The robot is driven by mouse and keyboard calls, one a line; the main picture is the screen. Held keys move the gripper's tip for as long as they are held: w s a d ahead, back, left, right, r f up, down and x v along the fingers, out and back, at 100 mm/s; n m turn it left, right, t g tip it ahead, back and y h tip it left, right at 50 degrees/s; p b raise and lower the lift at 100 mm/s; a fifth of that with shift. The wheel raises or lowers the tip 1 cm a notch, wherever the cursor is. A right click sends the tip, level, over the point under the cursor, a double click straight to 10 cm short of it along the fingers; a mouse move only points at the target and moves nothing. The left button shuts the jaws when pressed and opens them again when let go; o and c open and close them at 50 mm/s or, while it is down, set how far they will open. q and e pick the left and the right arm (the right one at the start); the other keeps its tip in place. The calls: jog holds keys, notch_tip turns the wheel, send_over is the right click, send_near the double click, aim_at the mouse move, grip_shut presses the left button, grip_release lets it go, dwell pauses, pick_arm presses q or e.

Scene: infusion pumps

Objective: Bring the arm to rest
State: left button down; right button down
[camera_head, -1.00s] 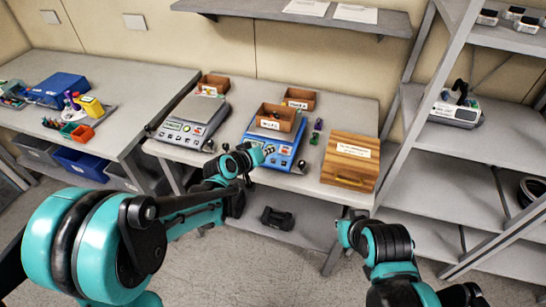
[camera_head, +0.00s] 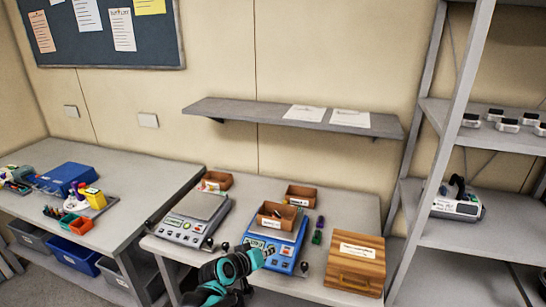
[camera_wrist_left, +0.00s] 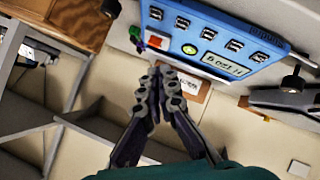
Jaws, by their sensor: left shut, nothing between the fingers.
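My left gripper (camera_head: 268,252) is shut and empty. In the head view it overlaps the front of the blue device (camera_head: 281,263) on the table; whether it touches cannot be told. In the left wrist view the fingers (camera_wrist_left: 163,74) are together, with nothing between them. The blue device's panel (camera_wrist_left: 215,38), with its buttons and small display, fills the top of that tilted view. My right gripper is out of view.
A small wooden bin (camera_head: 269,219) sits on the blue device. A grey device (camera_head: 192,219) stands to its left and a wooden box (camera_head: 354,266) to its right. Small green and purple items (camera_head: 318,230) lie between. A metal shelf rack (camera_head: 470,230) stands at right.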

pick_arm(q)
jog(key=s+a+g+y, duration=0.1)
jog(key=s+a+y, duration=0.1)
jog(key=s+a, duration=0.3)
jog(key=s+a+r+g+y, duration=0.1)
jog(key=s+a, duration=0.5)
jog(key=s, duration=0.7)
jog(key=s+a+m+y, duration=0.1)
jog(key=s+a+y, duration=0.2)
jog(key=s+a, duration=0.2)
jog(key=s, duration=0.3)
jog(key=shift+s+a+r+g+y, duration=0.3)
jog(key=shift+s+a+g, duration=0.05)
jog(key=shift+s+g, duration=0.05)
